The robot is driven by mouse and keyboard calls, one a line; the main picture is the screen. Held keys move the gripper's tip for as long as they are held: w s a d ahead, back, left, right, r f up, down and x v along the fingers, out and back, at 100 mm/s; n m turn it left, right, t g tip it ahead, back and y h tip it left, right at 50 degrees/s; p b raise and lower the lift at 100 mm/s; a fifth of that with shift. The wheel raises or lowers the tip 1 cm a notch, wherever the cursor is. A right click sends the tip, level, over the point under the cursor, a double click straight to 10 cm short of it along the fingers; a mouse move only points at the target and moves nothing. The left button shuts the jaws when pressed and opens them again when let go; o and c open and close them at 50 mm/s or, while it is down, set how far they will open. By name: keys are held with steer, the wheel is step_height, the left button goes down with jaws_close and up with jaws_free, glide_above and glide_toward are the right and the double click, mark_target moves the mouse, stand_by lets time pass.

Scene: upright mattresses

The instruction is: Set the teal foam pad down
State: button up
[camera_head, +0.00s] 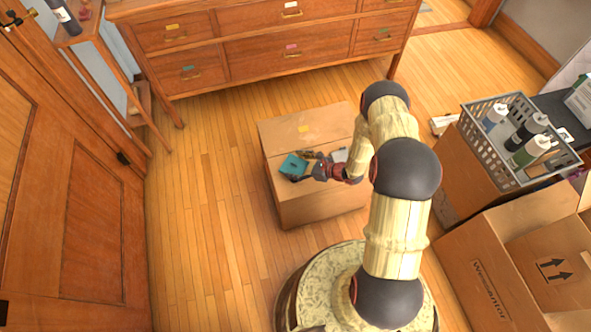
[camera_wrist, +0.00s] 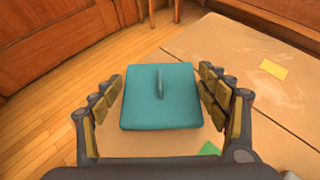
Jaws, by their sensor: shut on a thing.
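The teal foam pad (camera_head: 292,166) is at the left part of the top of a closed cardboard box (camera_head: 290,209). In the wrist view the pad (camera_wrist: 180,108) is a square slab with a thin upright teal fin on its top. The box top (camera_wrist: 236,60) spreads beneath and to the right of the pad. I cannot tell whether the pad's underside touches the box.
A yellow note (camera_head: 303,129) lies on the box top. A wooden drawer chest (camera_head: 228,62) stands behind. At right are a grey crate of bottles (camera_head: 489,155) on a box and an open cardboard box (camera_head: 476,271). Wooden floor (camera_head: 208,190) is clear at left.

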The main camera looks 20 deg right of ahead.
mark_target(301, 169)
steer(key=shift+f+b, duration=0.7)
steer(key=shift+f, duration=0.75)
steer(key=shift+f, duration=0.15)
steer(key=o, duration=0.8)
